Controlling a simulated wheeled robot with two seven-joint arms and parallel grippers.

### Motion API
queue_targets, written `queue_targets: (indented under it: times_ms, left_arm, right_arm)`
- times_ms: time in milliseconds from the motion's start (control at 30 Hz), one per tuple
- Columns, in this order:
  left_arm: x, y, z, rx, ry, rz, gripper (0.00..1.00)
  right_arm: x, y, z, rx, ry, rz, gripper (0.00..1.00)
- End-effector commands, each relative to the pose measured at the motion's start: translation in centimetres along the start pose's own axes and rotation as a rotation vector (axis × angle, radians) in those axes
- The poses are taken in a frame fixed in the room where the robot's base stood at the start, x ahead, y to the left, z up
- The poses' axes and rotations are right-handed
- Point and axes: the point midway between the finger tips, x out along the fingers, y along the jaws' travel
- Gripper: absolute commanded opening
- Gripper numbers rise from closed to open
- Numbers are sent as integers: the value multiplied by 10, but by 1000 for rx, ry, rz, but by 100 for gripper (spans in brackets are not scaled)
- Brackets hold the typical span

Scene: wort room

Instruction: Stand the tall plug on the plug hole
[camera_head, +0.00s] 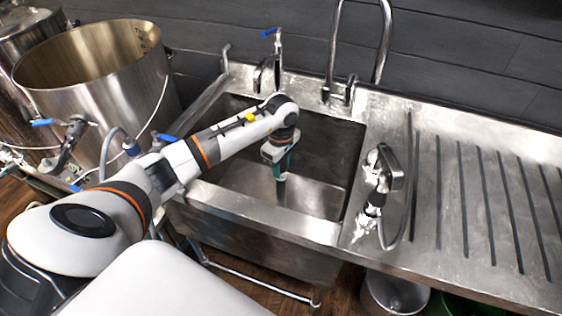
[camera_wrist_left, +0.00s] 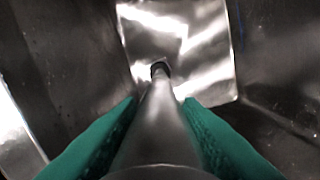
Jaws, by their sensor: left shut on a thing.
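The tall plug (camera_head: 281,192) is a grey metal tube, held roughly upright inside the sink basin (camera_head: 318,200). My left gripper (camera_head: 283,170), with green fingers, is shut on its upper part. In the left wrist view the tube (camera_wrist_left: 160,125) runs away from between the green fingers towards the bright basin floor (camera_wrist_left: 205,75). A small dark ring (camera_wrist_left: 160,67) shows at its far end. I cannot tell whether that is the plug hole or the tube's own end, or whether the tube touches the floor. My right gripper is out of view.
A tap (camera_head: 374,40) and blue-handled valves stand behind the basin. A spray head with hose (camera_head: 376,185) stands at the basin's right edge, beside the ribbed drainer (camera_head: 470,200). A large steel pot (camera_head: 100,80) stands at left. The basin walls surround the gripper.

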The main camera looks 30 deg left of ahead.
Motion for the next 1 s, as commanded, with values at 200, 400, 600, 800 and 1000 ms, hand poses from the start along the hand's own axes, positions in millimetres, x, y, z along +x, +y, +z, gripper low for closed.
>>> queue_targets:
  times_ms: [200,400,600,800,1000]
  left_arm:
    - [28,0,-1,-1,2,-2,0]
    - [51,0,-1,0,2,-2,0]
    - [72,-1,0,0,0,-2,0]
    - [85,-1,0,-1,1,-4,0]
    - [89,-1,0,-1,1,-2,0]
  right_arm:
    - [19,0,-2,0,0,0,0]
    - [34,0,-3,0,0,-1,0]
    - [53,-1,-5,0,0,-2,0]
    - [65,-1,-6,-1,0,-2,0]
    - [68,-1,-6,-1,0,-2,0]
